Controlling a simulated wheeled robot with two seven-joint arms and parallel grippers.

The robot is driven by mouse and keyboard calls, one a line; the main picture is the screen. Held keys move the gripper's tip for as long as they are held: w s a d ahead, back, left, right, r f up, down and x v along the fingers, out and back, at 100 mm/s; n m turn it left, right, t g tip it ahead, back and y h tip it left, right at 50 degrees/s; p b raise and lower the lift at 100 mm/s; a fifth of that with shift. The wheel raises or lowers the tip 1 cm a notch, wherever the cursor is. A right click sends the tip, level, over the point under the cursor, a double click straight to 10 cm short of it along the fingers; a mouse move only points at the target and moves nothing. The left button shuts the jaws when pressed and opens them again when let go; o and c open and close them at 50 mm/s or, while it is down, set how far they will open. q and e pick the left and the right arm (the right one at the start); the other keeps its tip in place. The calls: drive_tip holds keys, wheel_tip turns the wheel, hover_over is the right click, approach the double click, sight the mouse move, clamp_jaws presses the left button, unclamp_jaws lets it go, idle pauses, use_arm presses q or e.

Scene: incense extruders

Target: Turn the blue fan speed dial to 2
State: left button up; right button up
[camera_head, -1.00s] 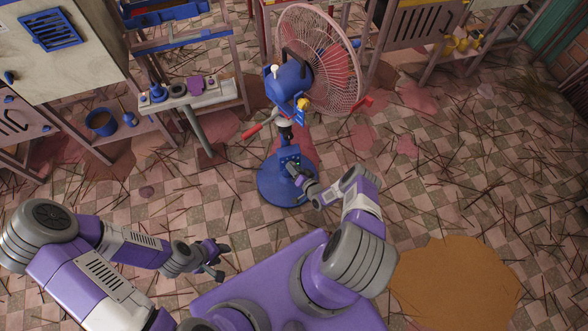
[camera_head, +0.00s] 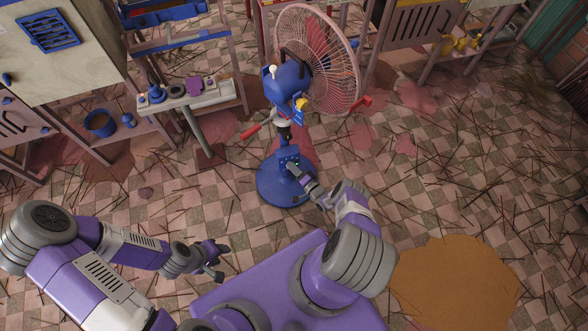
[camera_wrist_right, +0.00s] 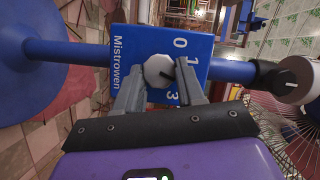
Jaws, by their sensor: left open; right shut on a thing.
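The blue fan (camera_head: 288,85) stands upright on a round blue base (camera_head: 272,186). Its blue control box (camera_head: 288,158) is low on the pole. In the right wrist view, the box's face (camera_wrist_right: 125,62) shows "Mistrowen" and the numbers 0, 1 and 3; the 2 is hidden. The speed dial (camera_wrist_right: 158,70) is a pale knob with a dark pointer line slanting toward the lower right, toward the right finger. My right gripper (camera_wrist_right: 160,78) is shut on the dial; it also shows at the box in the head view (camera_head: 296,170). My left gripper (camera_head: 221,261) is open and empty, away from the fan.
A cluttered workbench (camera_head: 203,100) stands behind and left of the fan. A pale cabinet (camera_head: 55,45) is at the far left. A yellow item (camera_head: 460,44) is on a shelf at the back right.

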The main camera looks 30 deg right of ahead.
drive_tip(key=o, duration=1)
drive_tip(key=shift+o, duration=0.2)
drive_tip(key=s+d+p, duration=0.1)
drive_tip(key=s+p, duration=0.1)
drive_tip(key=s, duration=0.5)
drive_tip(key=shift+s+r, duration=0.2)
drive_tip(key=shift+r, duration=0.25)
